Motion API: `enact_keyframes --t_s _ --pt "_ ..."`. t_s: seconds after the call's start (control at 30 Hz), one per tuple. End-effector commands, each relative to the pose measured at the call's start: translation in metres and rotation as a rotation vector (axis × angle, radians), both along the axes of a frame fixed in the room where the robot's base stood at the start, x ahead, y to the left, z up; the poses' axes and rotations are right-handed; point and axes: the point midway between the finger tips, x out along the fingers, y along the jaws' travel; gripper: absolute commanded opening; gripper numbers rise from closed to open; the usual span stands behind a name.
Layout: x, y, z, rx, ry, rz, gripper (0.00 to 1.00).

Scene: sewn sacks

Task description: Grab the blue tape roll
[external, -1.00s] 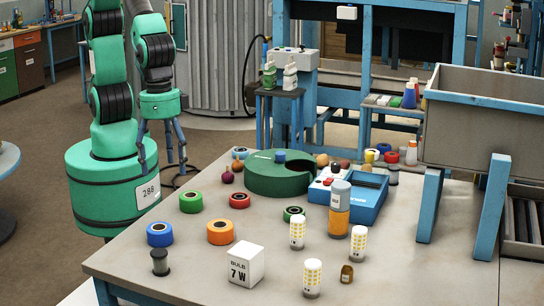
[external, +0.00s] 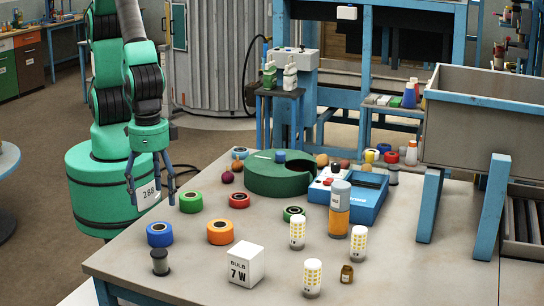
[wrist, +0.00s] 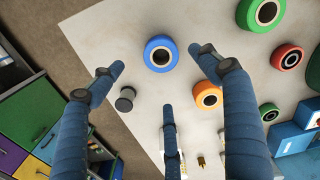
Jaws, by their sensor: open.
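The blue tape roll (external: 159,234) lies flat on the table near its left edge, with a dark core. In the wrist view the blue tape roll (wrist: 161,54) shows between the spread fingers, beyond their tips. My gripper (external: 152,200) hangs above the left edge of the table, higher than the blue roll and behind it in the external view. Its fingers are spread open and empty, and they point down. In the wrist view my gripper (wrist: 165,85) shows three blue fingers, apart from the roll.
An orange roll (external: 220,232), a green roll (external: 191,202) and a black spool (external: 160,262) lie near the blue roll. A red roll (external: 239,201), a bulb box (external: 246,264) and several bulbs stand further right. Bare table (external: 190,262) separates the blue roll from the box.

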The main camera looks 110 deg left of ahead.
Motion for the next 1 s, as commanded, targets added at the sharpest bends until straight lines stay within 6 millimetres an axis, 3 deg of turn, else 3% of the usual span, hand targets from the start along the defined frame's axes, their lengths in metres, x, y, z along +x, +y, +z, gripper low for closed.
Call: enact_keyframes --t_s 0.2,0.4,1.0 --pt "-0.001 0.001 -0.036 0.002 0.002 0.000 0.76" --pt "0.000 0.000 -0.059 0.000 0.000 0.000 0.76" --pt "0.000 0.001 -0.071 0.001 0.000 0.000 0.76"
